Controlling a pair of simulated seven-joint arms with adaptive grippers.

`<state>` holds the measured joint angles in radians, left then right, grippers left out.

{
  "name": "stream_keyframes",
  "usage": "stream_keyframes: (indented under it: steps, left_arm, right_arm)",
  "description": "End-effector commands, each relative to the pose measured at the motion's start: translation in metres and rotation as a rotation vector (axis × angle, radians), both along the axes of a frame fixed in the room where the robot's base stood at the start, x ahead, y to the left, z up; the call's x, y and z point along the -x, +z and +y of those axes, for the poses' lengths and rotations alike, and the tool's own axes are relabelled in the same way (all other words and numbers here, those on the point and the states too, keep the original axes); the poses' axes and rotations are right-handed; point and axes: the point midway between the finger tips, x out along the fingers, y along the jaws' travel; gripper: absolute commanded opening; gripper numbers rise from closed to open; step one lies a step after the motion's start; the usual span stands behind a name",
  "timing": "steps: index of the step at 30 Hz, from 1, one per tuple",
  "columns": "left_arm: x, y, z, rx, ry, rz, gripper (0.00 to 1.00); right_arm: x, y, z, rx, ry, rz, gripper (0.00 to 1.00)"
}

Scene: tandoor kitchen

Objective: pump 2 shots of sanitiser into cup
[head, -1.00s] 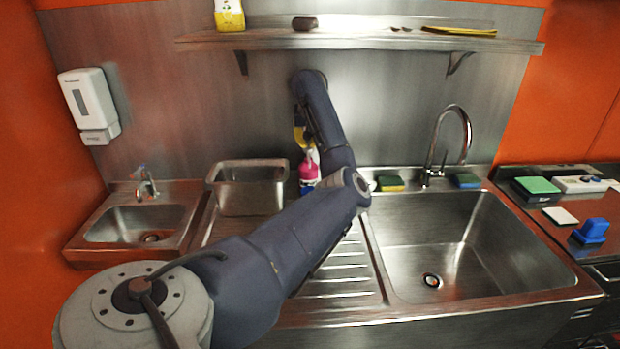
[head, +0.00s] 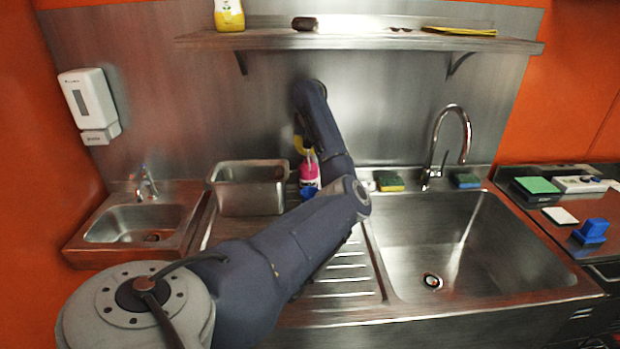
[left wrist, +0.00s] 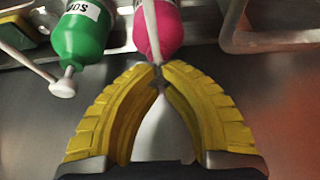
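A pink bottle (head: 310,171) with a pale top stands at the back of the drainboard; it also shows in the left wrist view (left wrist: 160,27), with a white spout across it. A blue cup (head: 308,192) is low in front of it, partly behind my arm. My left gripper (left wrist: 158,70) has curved yellow fingers with tips together, at the pump top of the pink bottle; whether they touch it I cannot tell. A green bottle (left wrist: 82,32) with a white pump and partly readable label stands beside it in the wrist view. My right gripper is out of view.
A steel tub (head: 250,202) stands left of the pink bottle. A large sink (head: 455,240) with a tall tap (head: 465,135) lies right, with sponges (head: 390,181) behind it. A shelf (head: 360,40) runs above. A small basin (head: 135,223) is at left.

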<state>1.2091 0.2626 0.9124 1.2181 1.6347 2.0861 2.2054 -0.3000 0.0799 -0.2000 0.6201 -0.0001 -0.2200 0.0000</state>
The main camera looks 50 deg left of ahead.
Motion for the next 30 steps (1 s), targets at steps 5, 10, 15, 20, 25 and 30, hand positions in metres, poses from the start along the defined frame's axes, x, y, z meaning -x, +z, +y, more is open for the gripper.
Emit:
stream_keyframes:
  steps: [5, 10, 15, 20, 25, 30]
  left_arm:
    - [0.000, -0.007, 0.000, 0.001, -0.001, 0.003, 0.00]
    - [0.000, -0.008, 0.000, 0.001, -0.001, 0.003, 0.00]
    - [0.000, -0.006, 0.000, 0.001, -0.001, 0.003, 0.00]
    - [0.000, 0.001, 0.000, 0.002, -0.002, 0.002, 0.00]
    - [0.000, 0.011, 0.000, 0.001, -0.002, 0.002, 0.00]
    - [0.000, 0.019, 0.000, 0.000, -0.002, 0.001, 0.00]
  right_arm:
    - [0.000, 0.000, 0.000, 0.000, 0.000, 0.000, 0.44]
    - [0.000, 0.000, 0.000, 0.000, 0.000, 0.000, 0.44]
    - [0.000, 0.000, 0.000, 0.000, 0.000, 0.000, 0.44]
    - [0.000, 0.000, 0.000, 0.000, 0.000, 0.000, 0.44]
    - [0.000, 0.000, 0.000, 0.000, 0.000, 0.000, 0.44]
    - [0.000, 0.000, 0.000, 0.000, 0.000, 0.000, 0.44]
